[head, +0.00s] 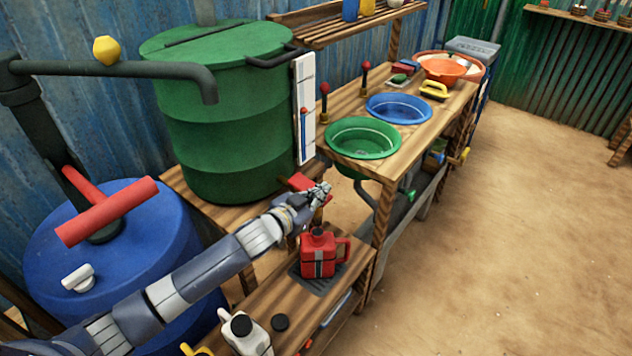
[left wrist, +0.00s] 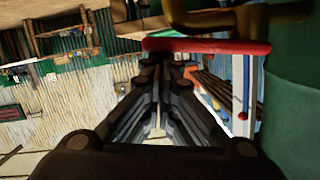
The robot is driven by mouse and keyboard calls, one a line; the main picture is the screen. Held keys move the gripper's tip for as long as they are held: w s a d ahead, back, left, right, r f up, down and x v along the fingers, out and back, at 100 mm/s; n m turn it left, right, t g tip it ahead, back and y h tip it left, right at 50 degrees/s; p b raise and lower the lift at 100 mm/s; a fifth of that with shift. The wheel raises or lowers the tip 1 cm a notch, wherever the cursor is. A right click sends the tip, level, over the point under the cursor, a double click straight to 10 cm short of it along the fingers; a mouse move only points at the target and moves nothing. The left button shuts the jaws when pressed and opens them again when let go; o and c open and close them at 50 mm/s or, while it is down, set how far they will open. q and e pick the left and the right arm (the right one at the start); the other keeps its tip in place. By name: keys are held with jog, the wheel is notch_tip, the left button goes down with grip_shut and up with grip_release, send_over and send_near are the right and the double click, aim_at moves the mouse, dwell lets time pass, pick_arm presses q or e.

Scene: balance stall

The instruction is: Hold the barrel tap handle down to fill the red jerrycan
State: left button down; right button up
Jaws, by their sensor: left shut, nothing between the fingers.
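The large green barrel (head: 228,140) stands on a wooden stand, and its red tap handle (head: 302,183) sticks out low on the right side. In the left wrist view the red handle (left wrist: 205,46) crosses just beyond the fingertips. My left gripper (head: 321,192) is shut and empty at the handle; I cannot tell if it touches. It also shows in the left wrist view (left wrist: 157,65). The red jerrycan (head: 318,258) stands upright on a dark grate on the lower bench, below the gripper. The tap's spout is hidden behind my gripper and arm. My right gripper is not in view.
A blue barrel (head: 120,235) with a red pump handle (head: 106,212) stands at left beneath my left arm. The sink bench holds green (head: 362,138) and blue (head: 398,108) basins. Floor at right is clear.

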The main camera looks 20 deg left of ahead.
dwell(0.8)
pick_arm(q)
jog(key=r+p, duration=0.5)
jog(key=shift+s+d, duration=0.1)
jog(key=shift+d, duration=0.2)
jog(key=f+b+v, duration=0.1)
jog(key=b+v, duration=0.1)
jog(key=v, duration=0.7)
jog(key=shift+s+a, duration=0.2)
jog(key=shift+s, duration=0.25)
jog(key=shift+r, duration=0.1)
